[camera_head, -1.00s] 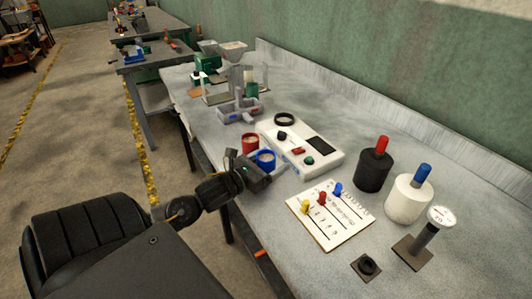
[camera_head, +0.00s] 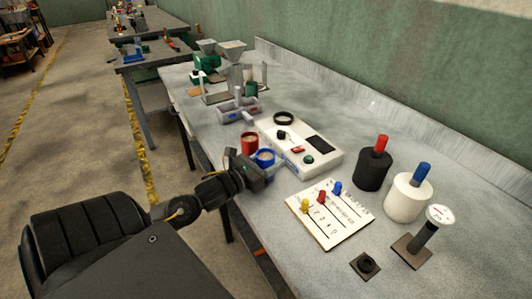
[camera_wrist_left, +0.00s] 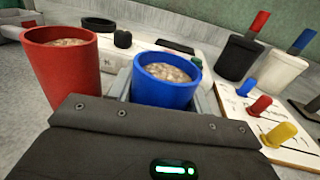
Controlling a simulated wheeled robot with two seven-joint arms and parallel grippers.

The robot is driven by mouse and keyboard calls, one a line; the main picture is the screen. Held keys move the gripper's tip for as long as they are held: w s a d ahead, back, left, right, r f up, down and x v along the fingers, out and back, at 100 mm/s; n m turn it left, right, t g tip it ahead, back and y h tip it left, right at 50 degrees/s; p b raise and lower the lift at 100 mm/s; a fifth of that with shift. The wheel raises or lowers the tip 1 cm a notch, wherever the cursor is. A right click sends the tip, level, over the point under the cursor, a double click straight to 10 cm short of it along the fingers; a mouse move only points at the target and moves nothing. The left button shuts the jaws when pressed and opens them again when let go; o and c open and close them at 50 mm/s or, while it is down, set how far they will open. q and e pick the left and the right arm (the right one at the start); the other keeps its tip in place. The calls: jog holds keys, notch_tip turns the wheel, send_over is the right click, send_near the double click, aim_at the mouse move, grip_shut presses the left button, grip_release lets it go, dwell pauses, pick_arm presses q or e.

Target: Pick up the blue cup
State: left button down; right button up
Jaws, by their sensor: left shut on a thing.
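The blue cup (camera_head: 265,157), filled with grain, stands upright near the table's front edge. In the left wrist view the blue cup (camera_wrist_left: 164,82) sits between the fingers of my left gripper (camera_wrist_left: 166,98), which are shut on its sides. In the head view my left gripper (camera_head: 262,170) reaches in from the left at the cup. Whether the cup's base touches the table is hidden by the gripper. My right gripper is not in view.
A red cup (camera_head: 249,143) of grain stands close to the left of the blue cup. A white device (camera_head: 312,160) lies just behind. A white board with coloured pegs (camera_head: 332,226), a black canister (camera_head: 373,171) and a white canister (camera_head: 407,200) are to the right.

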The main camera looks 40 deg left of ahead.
pick_arm(q)
jog(key=shift+r, duration=0.15)
jog(key=shift+r+p, duration=0.3)
jog(key=shift+p, duration=0.05)
jog(key=r+p, duration=0.3)
jog(key=shift+s+a+r, duration=0.1)
jog(key=shift+s+r, duration=0.25)
jog(key=shift+r, duration=0.05)
jog(key=s+a+r+p, duration=0.3)
jog(key=s+r+p, duration=0.5)
jog(key=s, duration=0.5)
jog(key=shift+a+r, duration=0.2)
jog(key=shift+a, duration=0.05)
jog(key=shift+w, duration=0.1)
